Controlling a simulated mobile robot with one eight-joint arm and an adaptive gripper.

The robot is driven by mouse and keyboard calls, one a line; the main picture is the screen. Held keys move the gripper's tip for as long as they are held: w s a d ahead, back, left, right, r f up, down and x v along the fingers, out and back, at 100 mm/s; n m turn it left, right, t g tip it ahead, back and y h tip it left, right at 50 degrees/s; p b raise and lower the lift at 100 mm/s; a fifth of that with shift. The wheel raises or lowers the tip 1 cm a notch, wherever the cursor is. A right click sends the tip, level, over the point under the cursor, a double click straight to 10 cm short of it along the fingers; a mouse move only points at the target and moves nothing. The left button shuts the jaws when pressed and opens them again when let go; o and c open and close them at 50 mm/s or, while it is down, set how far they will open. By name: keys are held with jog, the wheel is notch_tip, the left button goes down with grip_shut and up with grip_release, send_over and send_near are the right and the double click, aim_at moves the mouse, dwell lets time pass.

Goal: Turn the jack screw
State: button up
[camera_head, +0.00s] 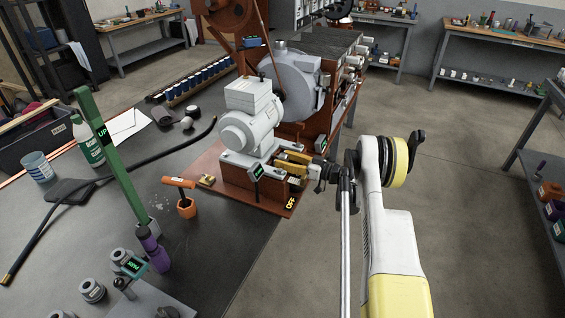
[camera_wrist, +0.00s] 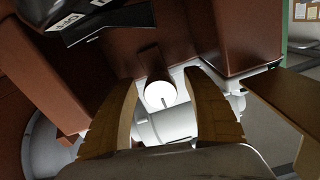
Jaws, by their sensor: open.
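My gripper (camera_head: 284,164) reaches in from the right at the base of the grey motor (camera_head: 250,118), with its yellow fingers pointing left. In the wrist view the two fingers of my gripper (camera_wrist: 160,88) are open and apart. A bright white round end (camera_wrist: 160,94), likely the jack screw's head, shows in the gap between them. I see space on both sides of it and cannot tell how deep it sits between the fingers. In the head view the jack screw cannot be made out; my gripper covers that spot.
The motor stands on a reddish-brown plate (camera_head: 225,185) at the bench edge, beside the roaster drum (camera_head: 292,82). Brown walls crowd my gripper in the wrist view.

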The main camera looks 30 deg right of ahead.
jog(key=shift+w, duration=0.1)
jog(key=c, duration=1.2)
jog(key=shift+m, duration=0.3)
